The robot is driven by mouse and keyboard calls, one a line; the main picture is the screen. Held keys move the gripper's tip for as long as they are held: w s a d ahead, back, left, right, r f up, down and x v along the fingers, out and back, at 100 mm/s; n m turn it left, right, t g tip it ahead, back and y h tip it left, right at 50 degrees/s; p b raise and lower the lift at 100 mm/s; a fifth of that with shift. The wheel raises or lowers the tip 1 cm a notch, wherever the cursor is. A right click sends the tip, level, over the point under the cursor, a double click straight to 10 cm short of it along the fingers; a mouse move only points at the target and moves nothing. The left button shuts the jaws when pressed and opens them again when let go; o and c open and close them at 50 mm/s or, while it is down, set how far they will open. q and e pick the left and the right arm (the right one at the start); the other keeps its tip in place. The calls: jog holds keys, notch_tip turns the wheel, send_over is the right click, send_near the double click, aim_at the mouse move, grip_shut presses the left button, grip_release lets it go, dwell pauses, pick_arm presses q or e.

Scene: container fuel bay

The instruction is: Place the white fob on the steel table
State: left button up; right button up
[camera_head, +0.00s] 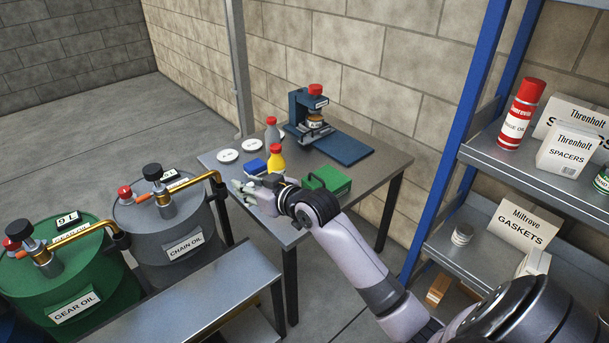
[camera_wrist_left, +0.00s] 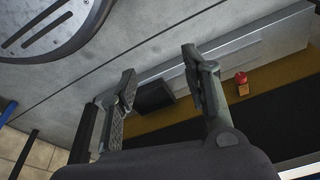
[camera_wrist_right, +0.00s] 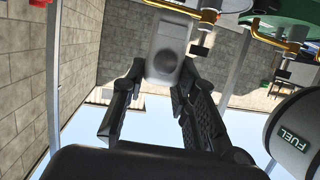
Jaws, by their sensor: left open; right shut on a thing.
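The steel table (camera_head: 375,172) stands against the block wall. My right gripper (camera_head: 246,190) is over or beside the table's left front edge; its height above the top is hard to judge. In the right wrist view, my right gripper (camera_wrist_right: 160,88) is shut on a pale grey-white piece with a round mark, apparently the white fob (camera_wrist_right: 168,38). The fob is hard to make out in the head view. My left gripper (camera_wrist_left: 160,70) is open and empty in the left wrist view, and out of the head view.
On the table are a green case (camera_head: 328,183), yellow bottle (camera_head: 276,163), grey bottle (camera_head: 271,137), blue block (camera_head: 256,167), white discs (camera_head: 227,155), blue press (camera_head: 309,110) and blue mat (camera_head: 343,149). Drums (camera_head: 180,225) stand left; shelves (camera_head: 540,185) stand right.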

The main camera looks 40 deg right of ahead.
jog(key=w+d+r+m+h+b, duration=0.1)
jog(key=w+d+b, duration=0.3)
jog(key=d+b, duration=0.3)
jog(key=w+d+b, duration=0.3)
jog(key=d+b, duration=0.1)
jog(key=d, duration=0.5)
pick_arm(q)
notch_tip(320, 180, up, 9)
jog(key=t+b, duration=0.1)
jog(key=b, duration=0.1)
pick_arm(e)
jog(key=shift+h, duration=0.3)
jog(key=f+b, duration=0.1)
jog(key=f, duration=0.8)
jog(key=f+b, duration=0.2)
jog(key=f, duration=0.8)
jog(key=shift+w+d, duration=0.15)
jog(key=shift+w, duration=0.05)
pick_arm(q)
jog(key=w+d+r+t, duration=0.1)
jog(key=w+t, duration=0.2)
jog(key=w, duration=0.3)
jog(key=w+d+r+t+h, duration=0.1)
jog(key=w+d+r+t, duration=0.1)
jog(key=w, duration=0.3)
jog(key=shift+w+d+r+t+h, duration=0.25)
jog(key=shift+w+t+h, duration=0.1)
jog(key=shift+t, duration=0.35)
pick_arm(e)
jog(key=shift+f, duration=0.1)
